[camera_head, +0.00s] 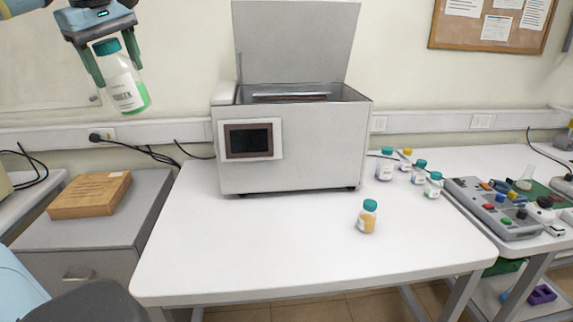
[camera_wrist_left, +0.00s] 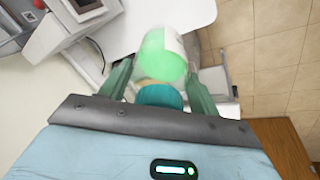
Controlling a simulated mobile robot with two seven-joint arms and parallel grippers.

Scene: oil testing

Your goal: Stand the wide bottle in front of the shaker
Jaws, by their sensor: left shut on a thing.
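The wide bottle (camera_head: 127,93), clear with a teal cap, a white label and green liquid, hangs tilted in the air at the upper left of the head view. My left gripper (camera_head: 118,72) is shut on it near the cap, with a finger on each side. The left wrist view also shows the bottle (camera_wrist_left: 163,55) between the fingers, its green base facing away. The shaker (camera_head: 293,150), a large grey box with a raised lid and a dark screen, stands at the back of the white table. My right gripper is not in view.
The white table (camera_head: 270,255) is clear in front of the shaker. A small bottle with orange contents (camera_head: 368,216) stands right of that space. Several bottles stand behind it, near a grey control box (camera_head: 497,208). A wooden box (camera_head: 90,195) lies on the left cabinet.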

